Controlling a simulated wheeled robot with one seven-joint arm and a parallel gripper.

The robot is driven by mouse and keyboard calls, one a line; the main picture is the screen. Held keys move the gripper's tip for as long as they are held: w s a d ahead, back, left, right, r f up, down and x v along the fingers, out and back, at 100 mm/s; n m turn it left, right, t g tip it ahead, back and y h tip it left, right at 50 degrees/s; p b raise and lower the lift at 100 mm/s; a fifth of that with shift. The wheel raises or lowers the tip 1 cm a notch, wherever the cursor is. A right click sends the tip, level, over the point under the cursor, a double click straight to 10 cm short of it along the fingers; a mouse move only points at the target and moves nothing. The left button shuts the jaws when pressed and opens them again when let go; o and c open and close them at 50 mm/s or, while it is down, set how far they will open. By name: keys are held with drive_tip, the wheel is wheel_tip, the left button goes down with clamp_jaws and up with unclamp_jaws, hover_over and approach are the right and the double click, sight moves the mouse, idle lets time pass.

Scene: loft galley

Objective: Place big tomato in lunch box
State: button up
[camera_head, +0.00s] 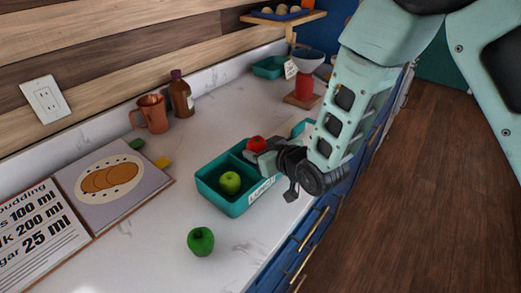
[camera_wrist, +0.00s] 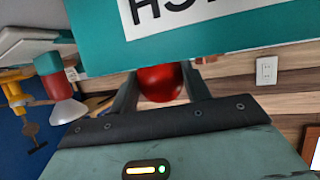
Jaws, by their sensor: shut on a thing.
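The big tomato (camera_head: 257,144) is red and sits between the fingers of my gripper (camera_head: 262,155). It also shows in the wrist view (camera_wrist: 160,83), with a finger on each side of it, so my gripper (camera_wrist: 158,88) is shut on it. The lunch box (camera_head: 207,186) is a teal open tray with a divider and a white label on its front wall. A green apple (camera_head: 230,182) lies in its left compartment. The tomato appears over or behind the box's right part; its exact height is unclear. My arm hides much of the right compartment. The box's labelled wall (camera_wrist: 200,40) fills the top of the wrist view.
A green pepper-like item (camera_head: 200,241) stands on the counter in front of the box. A mug (camera_head: 151,114), a bottle (camera_head: 181,94) and an open recipe book (camera_head: 112,184) are left. A scale-like red stand (camera_head: 304,88) and another teal tray (camera_head: 269,67) are behind.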

drive_tip(key=shift+f, duration=0.3)
drive_tip(key=o, duration=1)
drive_tip(key=shift+r+p, duration=0.4)
drive_tip(key=shift+r, duration=0.15)
drive_tip(key=p+v, duration=0.3)
drive_tip(key=v, duration=0.7)
drive_tip(key=shift+r+p, duration=0.4)
